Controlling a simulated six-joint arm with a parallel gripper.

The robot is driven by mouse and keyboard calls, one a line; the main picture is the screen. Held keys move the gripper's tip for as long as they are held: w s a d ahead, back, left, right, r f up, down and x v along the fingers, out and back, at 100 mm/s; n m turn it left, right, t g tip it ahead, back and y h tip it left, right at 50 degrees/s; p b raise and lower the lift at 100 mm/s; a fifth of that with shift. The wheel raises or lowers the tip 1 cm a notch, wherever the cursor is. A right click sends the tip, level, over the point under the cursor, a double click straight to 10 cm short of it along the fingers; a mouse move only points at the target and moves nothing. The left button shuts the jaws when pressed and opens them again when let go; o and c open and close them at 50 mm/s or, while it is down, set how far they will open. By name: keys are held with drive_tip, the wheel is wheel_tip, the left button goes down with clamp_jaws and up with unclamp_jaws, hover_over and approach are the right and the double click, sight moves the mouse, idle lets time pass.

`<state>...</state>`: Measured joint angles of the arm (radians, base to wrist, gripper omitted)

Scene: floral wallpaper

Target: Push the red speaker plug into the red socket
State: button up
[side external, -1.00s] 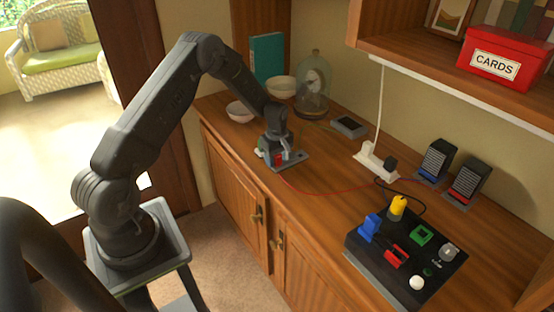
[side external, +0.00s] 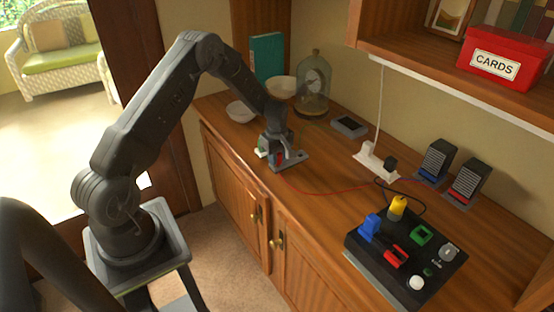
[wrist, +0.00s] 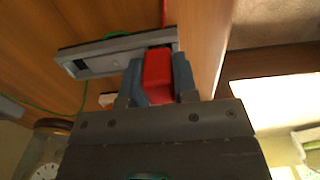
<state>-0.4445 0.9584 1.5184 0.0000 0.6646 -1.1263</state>
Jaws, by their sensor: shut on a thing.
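The red plug (wrist: 158,80) is upright between the two blue-grey fingers of my gripper (wrist: 157,64) in the wrist view, and the fingers are shut on it. In the side view my gripper (side external: 280,155) is low over the left part of the sideboard, at a grey holder (side external: 293,159). The plug is mostly hidden there by the fingers. I cannot tell whether it is still seated in the holder (wrist: 95,57). A red cable (side external: 330,191) runs right from it. The red socket (side external: 396,256) is on the black box (side external: 375,269), well to the right, with its opening in view.
A blue plug (side external: 369,228) and yellow plug (side external: 397,206) stand on the box beside a green socket (side external: 421,235). A power strip (side external: 376,160) and two speakers (side external: 437,158) stand behind. Bowls (side external: 240,111) and a glass dome (side external: 314,85) are near my gripper.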

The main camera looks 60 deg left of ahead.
drive_tip(key=shift+r, duration=0.85)
drive_tip(key=shift+r, duration=2.45)
drive_tip(key=shift+r, duration=0.35)
wheel_tip(320, 180, up, 12)
drive_tip(key=r, duration=0.1)
drive_tip(key=w+d, duration=0.2)
drive_tip(key=d, duration=4.5)
drive_tip(key=f, duration=0.5)
drive_tip(key=shift+s+f, duration=0.25)
drive_tip(key=shift+f, duration=0.15)
